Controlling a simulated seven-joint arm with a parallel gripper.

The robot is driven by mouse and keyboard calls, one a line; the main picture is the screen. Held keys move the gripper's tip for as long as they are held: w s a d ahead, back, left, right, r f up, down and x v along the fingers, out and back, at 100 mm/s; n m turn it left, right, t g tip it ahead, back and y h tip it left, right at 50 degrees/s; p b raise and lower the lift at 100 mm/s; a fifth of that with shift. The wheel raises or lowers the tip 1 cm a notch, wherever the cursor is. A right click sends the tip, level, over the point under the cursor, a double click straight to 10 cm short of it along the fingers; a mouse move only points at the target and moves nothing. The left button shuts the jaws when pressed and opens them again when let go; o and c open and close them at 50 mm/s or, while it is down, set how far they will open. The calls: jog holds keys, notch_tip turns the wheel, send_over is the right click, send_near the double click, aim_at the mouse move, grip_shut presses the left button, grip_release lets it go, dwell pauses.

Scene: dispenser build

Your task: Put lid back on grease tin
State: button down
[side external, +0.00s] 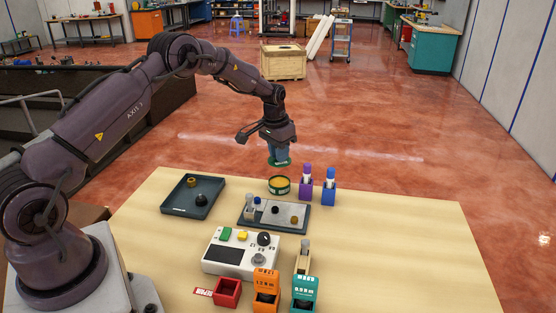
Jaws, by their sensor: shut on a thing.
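The grease tin (279,189) stands open on the table, a low round green tin with yellow showing at its top. My gripper (279,157) points down above the tin and is shut on a dark green lid (279,162). The lid hangs a short way above the tin, with a gap between them. It looks roughly level, but the fingers hide part of it and its exact alignment over the tin is hard to tell.
A grey tray with small parts (292,228) lies just in front. A dark tray (180,205) is at left, and a white control box (240,252) is nearer. The table's right side (410,250) is clear.

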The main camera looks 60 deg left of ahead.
jog(key=shift+f, duration=3.05)
jog(key=shift+f, duration=0.2)
jog(key=c, duration=0.5)
grip_release()
jog(key=shift+r, duration=3.5)
jog(key=shift+c, duration=0.3)
grip_shut()
